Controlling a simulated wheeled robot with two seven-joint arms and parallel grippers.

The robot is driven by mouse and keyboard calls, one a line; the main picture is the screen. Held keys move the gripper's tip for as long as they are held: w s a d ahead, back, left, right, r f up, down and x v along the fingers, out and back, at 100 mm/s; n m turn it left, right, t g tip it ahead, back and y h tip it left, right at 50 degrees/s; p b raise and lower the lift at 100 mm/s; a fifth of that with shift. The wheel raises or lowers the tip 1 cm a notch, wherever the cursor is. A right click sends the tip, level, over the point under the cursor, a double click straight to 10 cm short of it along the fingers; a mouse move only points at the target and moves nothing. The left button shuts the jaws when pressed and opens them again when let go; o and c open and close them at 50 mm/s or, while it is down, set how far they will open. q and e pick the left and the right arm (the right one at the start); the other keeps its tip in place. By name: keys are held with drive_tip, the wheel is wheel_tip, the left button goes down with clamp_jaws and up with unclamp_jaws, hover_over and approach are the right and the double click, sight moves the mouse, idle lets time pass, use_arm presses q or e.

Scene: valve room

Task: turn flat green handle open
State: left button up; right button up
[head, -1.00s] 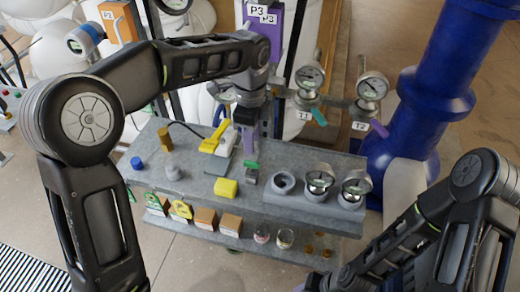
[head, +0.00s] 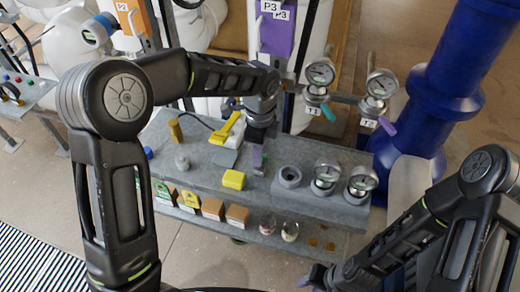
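A flat teal-green handle (head: 328,113) sits on the valve under the gauge labelled T1, on the pipe behind the shelf unit. A flat purple handle (head: 387,126) is on the T2 valve to its right.
The grey shelf unit (head: 210,172) carries a yellow block (head: 233,180), a yellow tool (head: 226,128) and loose gauges (head: 326,175). A thick blue pipe (head: 440,90) stands at the right. A purple panel labelled P3 (head: 277,35) rises behind my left gripper.

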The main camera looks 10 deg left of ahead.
use_arm(q)
drive_tip(key=shift+c, duration=0.3)
clamp_jaws()
idle(0.3)
